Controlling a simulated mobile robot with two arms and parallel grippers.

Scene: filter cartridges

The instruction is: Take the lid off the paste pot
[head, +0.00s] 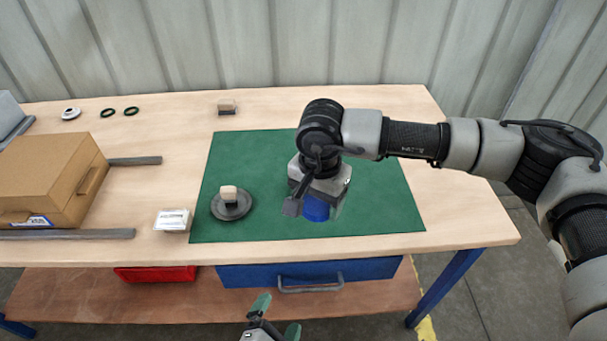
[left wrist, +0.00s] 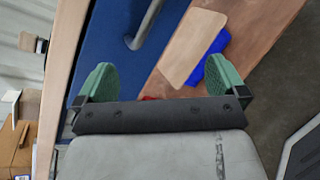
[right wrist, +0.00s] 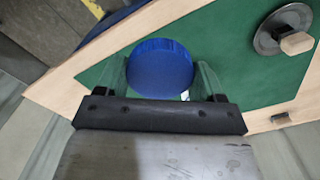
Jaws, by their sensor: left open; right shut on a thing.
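My right gripper (head: 315,208) is shut on a blue round lid (right wrist: 160,68) over the front part of the green mat. The blue also shows below the gripper in the head view (head: 316,209). Its round top faces the right wrist camera, between the two fingers. I cannot tell how much of a pot is under the blue top, or whether it touches the mat. My left gripper (head: 277,318) is open and empty in front of the table, low in the head view. Its spread green fingers (left wrist: 162,78) show in the left wrist view.
A dark round disc (head: 231,211) with a pale-topped block on it sits on the green mat (head: 390,215). A white box (head: 172,220) stands left of the mat. A cardboard box (head: 50,172) is at far left. A blue drawer (head: 240,277) and red bin (head: 155,273) are below the tabletop.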

